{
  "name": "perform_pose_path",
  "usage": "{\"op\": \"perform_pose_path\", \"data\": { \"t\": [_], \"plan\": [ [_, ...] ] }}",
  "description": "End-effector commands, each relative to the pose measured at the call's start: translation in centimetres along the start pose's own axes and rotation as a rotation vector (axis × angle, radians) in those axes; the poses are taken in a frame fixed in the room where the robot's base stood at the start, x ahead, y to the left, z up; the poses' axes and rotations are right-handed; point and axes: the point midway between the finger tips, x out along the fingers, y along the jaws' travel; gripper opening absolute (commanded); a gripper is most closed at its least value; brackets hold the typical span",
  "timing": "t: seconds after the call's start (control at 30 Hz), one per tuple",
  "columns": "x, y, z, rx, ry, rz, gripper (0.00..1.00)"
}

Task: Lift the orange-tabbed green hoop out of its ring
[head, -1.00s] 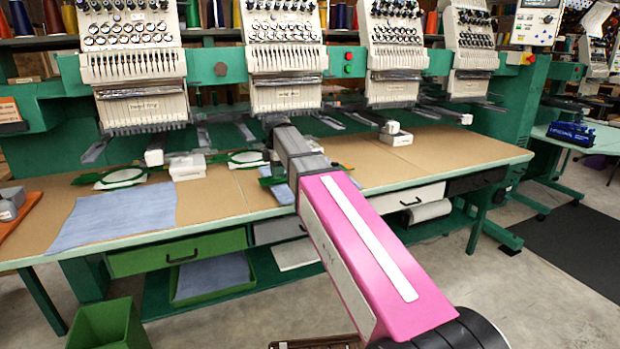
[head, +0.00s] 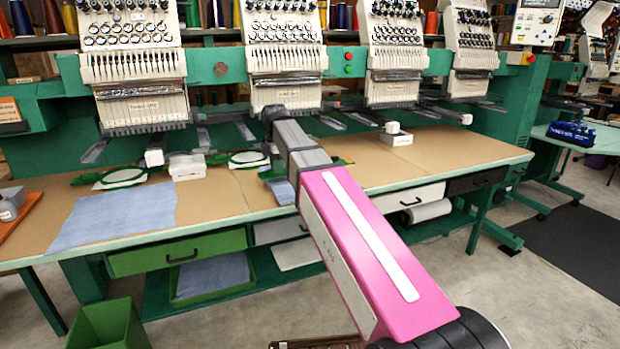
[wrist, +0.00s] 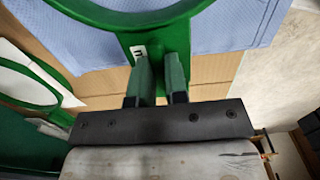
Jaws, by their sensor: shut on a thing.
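My gripper (wrist: 160,86) is shut on the green handle of a green hoop (wrist: 130,20) in the wrist view. The handle carries a small white tag with a dark letter, and the hoop's far part runs out of the picture. No orange tab shows in the wrist view, and I cannot tell whether an outer ring is around this hoop. Blue cloth (wrist: 222,22) shows behind it. In the head view my arm hides the gripper and most of the held hoop; green bits show beside the arm. Blue cloth also shows there beside the arm (head: 281,191).
Other green hoops with white cloth lie on the brown table (head: 215,205), one at left (head: 121,177) and one near my arm (head: 249,158). White boxes (head: 187,168) and embroidery heads (head: 285,60) stand close by. A blue cloth (head: 115,218) lies front left. The table's right is mostly clear.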

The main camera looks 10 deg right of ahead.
Motion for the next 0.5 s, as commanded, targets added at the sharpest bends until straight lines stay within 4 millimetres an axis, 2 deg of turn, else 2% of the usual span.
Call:
{"op": "perform_pose_path", "data": {
  "t": [0.5],
  "plan": [
    [-3.6,0.1,0.0,0.000,0.000,0.000,0.00]
  ]
}}
